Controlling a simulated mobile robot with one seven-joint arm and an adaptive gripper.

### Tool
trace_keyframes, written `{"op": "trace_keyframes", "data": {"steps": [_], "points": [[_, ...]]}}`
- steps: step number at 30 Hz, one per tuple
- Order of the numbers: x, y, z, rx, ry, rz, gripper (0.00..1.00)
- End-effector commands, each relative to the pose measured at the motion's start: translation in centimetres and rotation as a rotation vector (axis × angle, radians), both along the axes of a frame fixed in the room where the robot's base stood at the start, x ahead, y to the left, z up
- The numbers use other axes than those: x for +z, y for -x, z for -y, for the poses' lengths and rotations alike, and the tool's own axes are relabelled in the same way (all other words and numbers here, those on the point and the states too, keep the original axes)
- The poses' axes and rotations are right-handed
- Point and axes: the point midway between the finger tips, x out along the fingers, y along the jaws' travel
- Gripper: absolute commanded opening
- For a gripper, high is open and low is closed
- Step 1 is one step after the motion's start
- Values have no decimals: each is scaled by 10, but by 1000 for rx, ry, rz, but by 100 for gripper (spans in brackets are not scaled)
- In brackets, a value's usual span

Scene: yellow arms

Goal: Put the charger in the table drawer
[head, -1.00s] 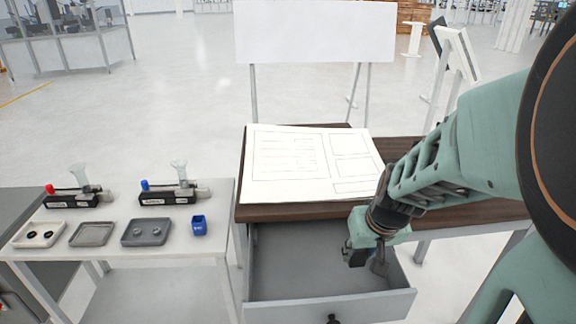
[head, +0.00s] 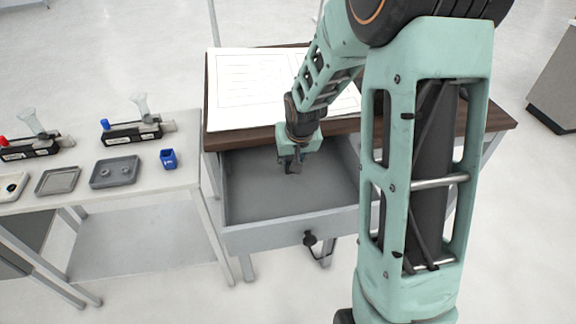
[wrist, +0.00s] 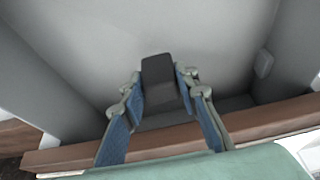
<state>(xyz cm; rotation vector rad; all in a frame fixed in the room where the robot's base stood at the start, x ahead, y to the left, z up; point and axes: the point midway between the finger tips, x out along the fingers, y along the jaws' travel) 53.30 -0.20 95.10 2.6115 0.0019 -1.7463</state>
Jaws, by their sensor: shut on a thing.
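The table drawer (head: 262,236) is pulled open below the brown tabletop, and its grey inside looks empty apart from my gripper. My gripper (head: 291,163) points down over the back part of the drawer, just in front of the tabletop edge. In the wrist view my gripper (wrist: 160,92) is shut on the charger (wrist: 158,68), a dark grey block between the two blue-padded fingers. The drawer floor (wrist: 215,45) lies beyond the charger. I cannot tell whether the charger touches the floor.
The wooden table (head: 213,138) bears a large paper sheet (head: 240,88). On the left, a white side table (head: 120,196) holds small grey trays (head: 115,171), a blue cup (head: 168,159) and black devices. The front part of the drawer is free.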

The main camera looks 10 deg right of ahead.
Motion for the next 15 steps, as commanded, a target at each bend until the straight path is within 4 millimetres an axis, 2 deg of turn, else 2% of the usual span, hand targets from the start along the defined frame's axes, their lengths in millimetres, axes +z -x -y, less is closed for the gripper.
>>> {"op": "trace_keyframes", "data": {"steps": [7,12,15], "points": [[-14,-10,-6,2,1,-1,0],[-37,-10,-6,1,1,-3,0],[-43,-10,-5,-1,1,-1,0]]}}
